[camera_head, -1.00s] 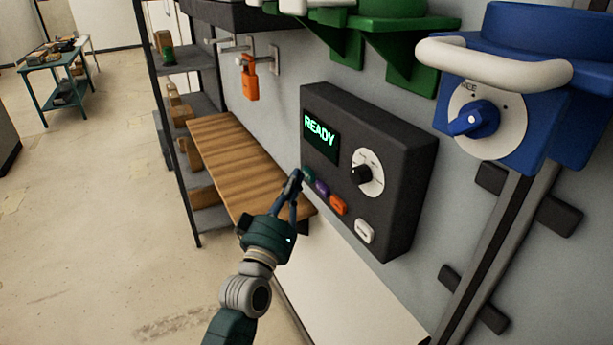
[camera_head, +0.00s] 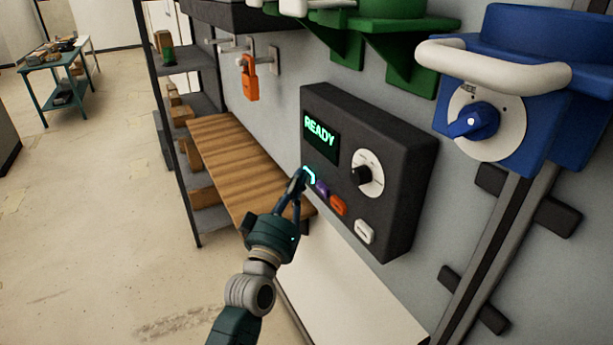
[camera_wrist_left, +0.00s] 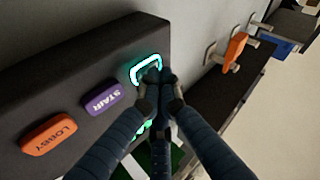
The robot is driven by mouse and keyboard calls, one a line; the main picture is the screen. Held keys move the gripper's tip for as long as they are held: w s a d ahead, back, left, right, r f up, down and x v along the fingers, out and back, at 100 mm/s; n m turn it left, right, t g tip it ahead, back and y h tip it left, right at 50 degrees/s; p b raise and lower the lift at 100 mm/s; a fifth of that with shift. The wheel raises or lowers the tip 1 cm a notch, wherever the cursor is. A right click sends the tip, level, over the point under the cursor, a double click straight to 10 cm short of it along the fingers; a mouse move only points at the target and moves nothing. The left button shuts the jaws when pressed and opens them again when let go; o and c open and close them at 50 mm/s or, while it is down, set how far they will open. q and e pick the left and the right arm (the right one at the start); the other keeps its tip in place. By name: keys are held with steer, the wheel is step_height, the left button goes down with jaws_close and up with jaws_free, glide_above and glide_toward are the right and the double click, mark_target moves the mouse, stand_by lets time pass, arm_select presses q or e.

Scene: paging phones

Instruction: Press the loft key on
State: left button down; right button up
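The dark wall phone panel (camera_head: 400,175) shows "READY" in green on its screen (camera_head: 320,135). Its lower edge carries a row of keys: one with a glowing teal outline (camera_head: 310,174), a purple key (camera_head: 322,188), an orange key (camera_head: 338,205) and a white key (camera_head: 365,232). In the left wrist view the purple key (camera_wrist_left: 103,98) reads STAIR and the orange key (camera_wrist_left: 50,134) reads LOBBY. My left gripper (camera_head: 298,180) is shut and empty, its fingertips at the glowing key (camera_wrist_left: 146,63), seemingly touching it. The fingers hide that key's label. My right gripper is not in view.
A dial (camera_head: 367,173) sits on the panel. An orange padlock (camera_head: 250,78) hangs to its left. A wooden shelf (camera_head: 235,160) lies left of the panel. A blue unit with a white handle (camera_head: 490,62) and green brackets (camera_head: 400,50) are on the wall above.

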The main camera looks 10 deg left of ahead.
arm_select(q)
steer(key=shift+a, duration=0.1)
stand_by(0.3)
steer(key=shift+s+a, duration=0.2)
steer(key=shift+s, duration=0.05)
steer(key=s+a+p, duration=0.1)
steer(key=s+a, duration=0.2)
steer(key=a, duration=0.2)
steer(key=shift+s+p, duration=0.25)
steer(key=shift+p, duration=0.05)
stand_by(0.4)
